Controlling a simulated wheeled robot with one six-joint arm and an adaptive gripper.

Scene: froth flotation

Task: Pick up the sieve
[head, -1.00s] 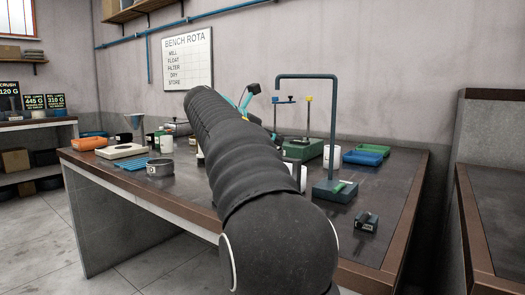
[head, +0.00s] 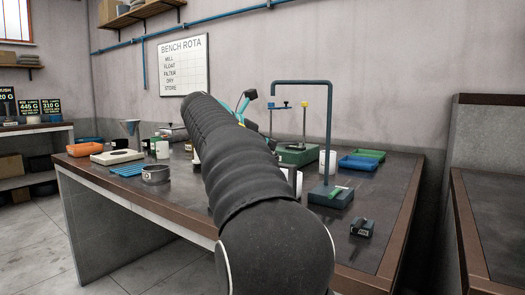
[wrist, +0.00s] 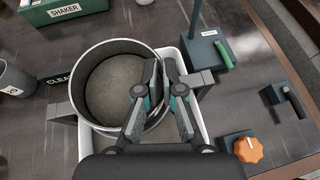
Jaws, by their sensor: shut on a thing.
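The sieve (wrist: 115,90) is a round grey ring with a flat, sandy-grey floor in the wrist view. My gripper (wrist: 161,68) is at its right side, with one finger inside the wall and one outside, shut on the rim. The sieve sits over a white tray (wrist: 90,150), with grey brackets at its sides; I cannot tell whether it touches them. In the head view my arm hides the gripper and this sieve.
A blue stand (head: 330,195) with a green handle (wrist: 225,54) is right of the sieve. A dark block (head: 362,228), an orange knob (wrist: 248,149), a grey cup (wrist: 14,78) and a green shaker box (wrist: 62,12) are nearby. A grey pan (head: 156,174) stands farther left.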

